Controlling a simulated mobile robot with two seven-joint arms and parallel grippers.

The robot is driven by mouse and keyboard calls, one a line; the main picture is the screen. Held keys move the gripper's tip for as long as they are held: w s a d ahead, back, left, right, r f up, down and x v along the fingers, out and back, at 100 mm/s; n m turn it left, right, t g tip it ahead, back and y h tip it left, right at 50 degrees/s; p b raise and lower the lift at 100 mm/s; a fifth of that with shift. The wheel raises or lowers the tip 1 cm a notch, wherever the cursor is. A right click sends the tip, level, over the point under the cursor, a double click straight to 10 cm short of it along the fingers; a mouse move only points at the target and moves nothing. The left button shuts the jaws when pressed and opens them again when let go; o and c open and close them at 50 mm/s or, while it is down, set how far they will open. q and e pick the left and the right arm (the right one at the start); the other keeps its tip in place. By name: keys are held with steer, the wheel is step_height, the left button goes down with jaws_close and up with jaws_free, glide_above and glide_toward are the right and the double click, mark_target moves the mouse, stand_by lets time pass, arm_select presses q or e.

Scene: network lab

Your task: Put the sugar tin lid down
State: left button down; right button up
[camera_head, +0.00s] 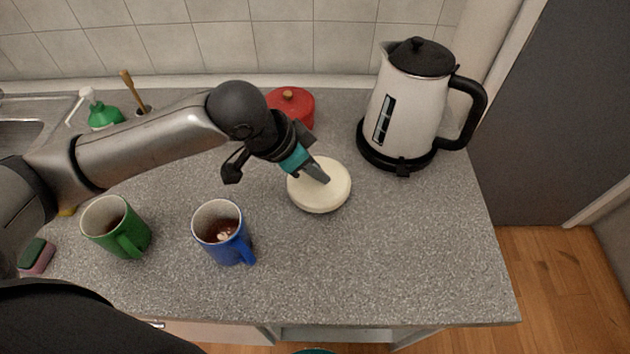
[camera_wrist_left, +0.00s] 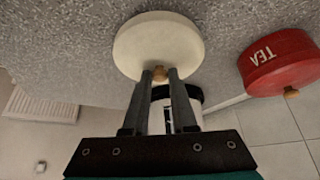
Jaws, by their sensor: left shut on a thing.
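The sugar tin lid is a round cream disc (camera_head: 318,198) with a thick rim, over the middle of the grey counter. It also shows in the left wrist view (camera_wrist_left: 160,40), with a small wooden knob (camera_wrist_left: 159,73). My left gripper (camera_head: 322,177) is shut on the lid's knob, with one finger on each side of it in the left wrist view (camera_wrist_left: 160,78). The lid looks roughly level and low over the counter. I cannot tell whether it touches the counter, and its underside is hidden. My right gripper is not in view.
A red tin marked TEA (camera_wrist_left: 280,62) stands behind the lid, also in the head view (camera_head: 293,103). A white kettle (camera_head: 405,110) stands right of it. A blue mug (camera_head: 222,235) and a green mug (camera_head: 115,228) stand left. The counter (camera_head: 400,250) is clear at front right.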

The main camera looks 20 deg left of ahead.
mark_target(313, 181)
arm_select(q)
step_height(313, 181, down, 3)
steer(key=shift+b, duration=0.35)
steer(key=shift+f, duration=0.3)
steer(key=shift+f, duration=0.15)
steer(key=c, duration=0.7)
jaws_free()
steer(key=p+v, duration=0.2)
steer(key=v, duration=1)
steer(key=shift+p, duration=0.4)
